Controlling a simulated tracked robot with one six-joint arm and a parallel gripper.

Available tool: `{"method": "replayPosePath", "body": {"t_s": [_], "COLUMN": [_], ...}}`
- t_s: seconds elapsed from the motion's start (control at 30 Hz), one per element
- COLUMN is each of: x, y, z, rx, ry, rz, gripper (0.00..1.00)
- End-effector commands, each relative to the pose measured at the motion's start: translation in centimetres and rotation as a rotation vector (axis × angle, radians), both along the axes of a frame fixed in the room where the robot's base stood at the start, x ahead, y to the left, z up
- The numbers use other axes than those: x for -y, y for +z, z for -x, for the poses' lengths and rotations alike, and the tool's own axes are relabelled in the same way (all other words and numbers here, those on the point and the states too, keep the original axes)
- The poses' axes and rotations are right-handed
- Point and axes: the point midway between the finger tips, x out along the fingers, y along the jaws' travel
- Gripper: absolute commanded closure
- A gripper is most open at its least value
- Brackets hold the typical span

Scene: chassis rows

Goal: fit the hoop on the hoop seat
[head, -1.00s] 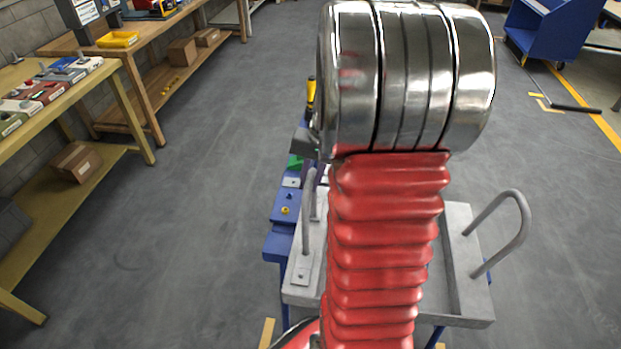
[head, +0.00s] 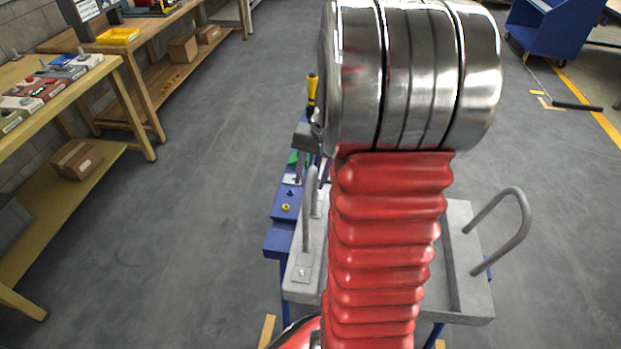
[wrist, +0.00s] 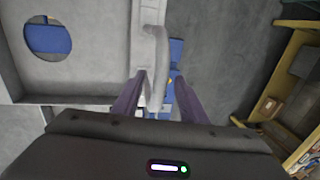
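The grey hoop (head: 309,215) stands upright on the left rim of the grey chassis tray (head: 468,285). Its near foot plate (head: 303,273) lies on that rim; the seat beneath is covered. In the wrist view the hoop (wrist: 155,60) runs between the two purple fingers of my gripper (wrist: 159,82). The fingers are apart, with a gap visible on the hoop's right side. In the head view my gripper (head: 311,160) is partly hidden by my arm, above the hoop's far end. The hoop's far foot is not clear.
A second hoop (head: 510,230) stands on the tray's right side. A blue stand (head: 283,235) with small parts is along the tray's left. A yellow-handled tool (head: 312,92) stands behind. Workbenches (head: 60,110) line the left; a blue cart (head: 548,30) is far right. The floor between is clear.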

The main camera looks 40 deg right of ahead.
Motion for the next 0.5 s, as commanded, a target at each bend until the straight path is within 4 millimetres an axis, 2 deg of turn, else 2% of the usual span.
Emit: {"method": "replayPosePath", "body": {"t_s": [0.5], "x": [1.1], "y": [8.4], "z": [1.2], "rx": [0.003], "ry": [-0.002], "rz": [0.005], "gripper": [0.61]}}
